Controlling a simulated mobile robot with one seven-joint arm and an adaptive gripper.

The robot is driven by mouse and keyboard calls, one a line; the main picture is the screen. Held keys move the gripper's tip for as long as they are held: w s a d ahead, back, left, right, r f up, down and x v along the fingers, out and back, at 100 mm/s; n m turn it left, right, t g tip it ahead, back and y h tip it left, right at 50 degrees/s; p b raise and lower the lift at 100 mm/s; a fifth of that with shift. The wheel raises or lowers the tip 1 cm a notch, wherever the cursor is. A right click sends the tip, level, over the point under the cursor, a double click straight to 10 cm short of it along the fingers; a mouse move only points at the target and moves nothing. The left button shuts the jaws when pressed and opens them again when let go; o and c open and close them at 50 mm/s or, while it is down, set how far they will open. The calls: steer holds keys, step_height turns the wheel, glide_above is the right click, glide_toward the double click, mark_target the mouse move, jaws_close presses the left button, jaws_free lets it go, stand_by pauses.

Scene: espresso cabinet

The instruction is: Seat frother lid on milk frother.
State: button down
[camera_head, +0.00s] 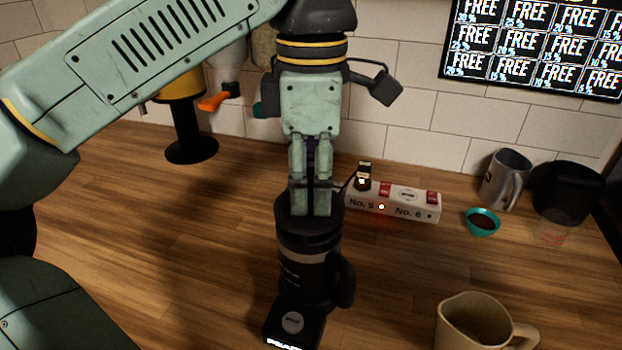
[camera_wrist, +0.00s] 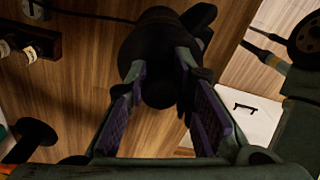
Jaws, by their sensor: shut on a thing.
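The black milk frother (camera_head: 305,270) stands upright on its base (camera_head: 292,322) on the wooden counter, with its handle to the right. The dark frother lid (camera_head: 287,222) is at the top of the frother. My gripper (camera_head: 310,208) points straight down over it. In the wrist view, my gripper (camera_wrist: 158,78) has its purple-padded fingers on either side of a dark round knob (camera_wrist: 158,92), which I take to be the lid's. The fingers are shut on it. Lid and frother are both dark, so I cannot tell whether the lid sits fully down.
A white power strip (camera_head: 405,203) lies behind and right of the frother. A grey metal mug (camera_head: 505,180), a small teal bowl (camera_head: 482,222) and a black container (camera_head: 568,190) stand at the right. A beige pitcher (camera_head: 475,325) is at front right. The counter left of the frother is clear.

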steer(key=shift+f+b, duration=0.6)
steer(key=shift+f, duration=0.3)
steer(key=c, duration=1.3)
jaws_free()
